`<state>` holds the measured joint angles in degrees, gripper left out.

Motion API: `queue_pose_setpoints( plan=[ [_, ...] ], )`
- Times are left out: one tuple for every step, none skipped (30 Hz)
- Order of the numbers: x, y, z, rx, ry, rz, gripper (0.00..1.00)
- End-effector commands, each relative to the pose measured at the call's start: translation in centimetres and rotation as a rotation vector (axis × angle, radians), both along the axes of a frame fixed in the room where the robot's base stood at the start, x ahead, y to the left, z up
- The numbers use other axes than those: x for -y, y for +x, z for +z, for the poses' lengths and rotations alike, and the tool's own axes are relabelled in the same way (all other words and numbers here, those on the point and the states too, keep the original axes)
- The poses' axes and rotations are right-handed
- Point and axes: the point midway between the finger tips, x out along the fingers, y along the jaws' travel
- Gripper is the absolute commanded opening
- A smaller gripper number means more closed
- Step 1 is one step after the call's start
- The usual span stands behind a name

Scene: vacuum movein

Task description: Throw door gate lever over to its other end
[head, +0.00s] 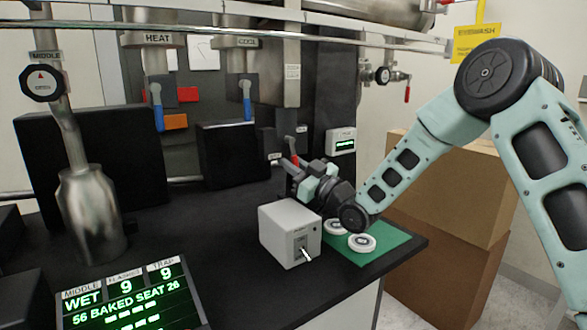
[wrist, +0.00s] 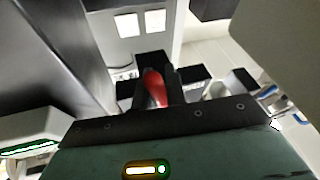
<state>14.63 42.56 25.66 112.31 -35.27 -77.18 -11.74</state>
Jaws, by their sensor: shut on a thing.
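A red lever (head: 294,160), the only one at my gripper, stands at the back of the black counter, below the steel column. The small labels beside it are too small to read, so I cannot confirm it is the door gate lever. My gripper (head: 291,168) reaches it from the front right. In the wrist view the red handle (wrist: 154,88) sits between the two dark fingers of my gripper (wrist: 155,72), which are shut on it. The lever's base and pivot are hidden behind the fingers.
A grey box (head: 285,238) with a switch stands just in front of my gripper. White discs (head: 362,243) lie on a green mat (head: 396,240) under my arm. Blue-handled valves (head: 247,108) hang behind left. Cardboard boxes (head: 445,190) stand right of the counter.

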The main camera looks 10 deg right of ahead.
Motion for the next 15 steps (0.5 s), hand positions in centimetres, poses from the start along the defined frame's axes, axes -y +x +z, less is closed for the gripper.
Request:
queue_pose_setpoints(
  plan=[
    [-0.03,-0.08,-0.45,-0.011,0.009,0.000,0.00],
    [-0.07,-0.10,-0.44,-0.013,0.015,0.000,0.00],
    [-0.12,-0.13,-0.41,-0.016,0.021,0.001,0.00],
    [-0.14,-0.13,-0.40,-0.017,0.026,0.000,0.00],
    [-0.17,-0.15,-0.39,-0.018,0.029,0.001,0.00],
    [-0.19,-0.16,-0.38,-0.019,0.032,0.001,0.00],
    [-0.20,-0.15,-0.37,-0.020,0.034,0.001,0.00],
    [-0.21,-0.15,-0.36,-0.020,0.035,0.001,0.00],
    [-0.22,-0.16,-0.35,-0.021,0.036,0.000,0.00],
    [-0.23,-0.15,-0.35,-0.021,0.037,0.001,0.00],
    [-0.23,-0.16,-0.34,-0.021,0.037,0.001,0.00],
    [-0.23,-0.16,-0.34,-0.021,0.037,0.001,0.00],
    [-0.23,-0.16,-0.34,-0.021,0.037,0.001,0.00],
    [-0.23,-0.16,-0.34,-0.021,0.036,0.000,0.00],
    [-0.23,-0.15,-0.35,-0.021,0.036,0.000,0.00]
  ],
)
